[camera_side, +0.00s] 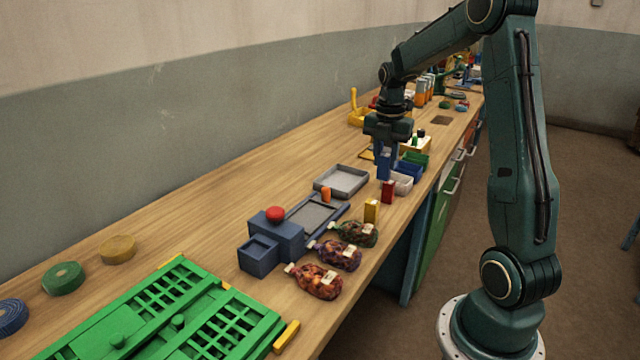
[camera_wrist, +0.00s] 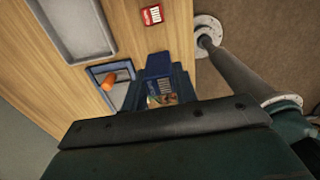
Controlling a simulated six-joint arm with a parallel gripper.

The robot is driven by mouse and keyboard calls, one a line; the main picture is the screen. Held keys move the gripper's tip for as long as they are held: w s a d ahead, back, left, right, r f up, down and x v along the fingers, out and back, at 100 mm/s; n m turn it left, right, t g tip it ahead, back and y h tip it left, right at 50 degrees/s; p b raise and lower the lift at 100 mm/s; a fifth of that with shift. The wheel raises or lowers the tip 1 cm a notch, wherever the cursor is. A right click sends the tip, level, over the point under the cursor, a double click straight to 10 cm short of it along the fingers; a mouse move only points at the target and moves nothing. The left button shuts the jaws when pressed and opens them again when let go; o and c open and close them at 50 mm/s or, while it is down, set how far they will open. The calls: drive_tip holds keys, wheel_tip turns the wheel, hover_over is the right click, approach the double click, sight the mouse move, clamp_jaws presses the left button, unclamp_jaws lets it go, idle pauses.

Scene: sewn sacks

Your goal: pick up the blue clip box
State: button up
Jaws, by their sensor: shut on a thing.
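The blue clip box (camera_side: 384,166) hangs upright beneath my gripper in the side view. My gripper (camera_side: 386,148) points down and is shut on it. The box looks raised above the bench, but its exact height is hard to judge. In the wrist view the blue box (camera_wrist: 159,66) shows just beyond the dark gripper body, with a pale label on it. The gripper body hides part of the box there, and the fingertips are hard to tell from it.
Close by are a red box (camera_side: 388,191), a yellow box (camera_side: 371,211), a white bin (camera_side: 402,183), a grey tray (camera_side: 342,180) and an orange cylinder (camera_side: 326,194). Several mesh sacks (camera_side: 338,254) lie along the front edge. A green crate (camera_side: 170,315) stands at the near end.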

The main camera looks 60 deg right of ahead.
sight(385, 155)
wheel_tip(385, 155, up, 10)
drive_tip(key=shift+f, duration=0.1)
drive_tip(key=shift+a, duration=0.1)
idle(0.7)
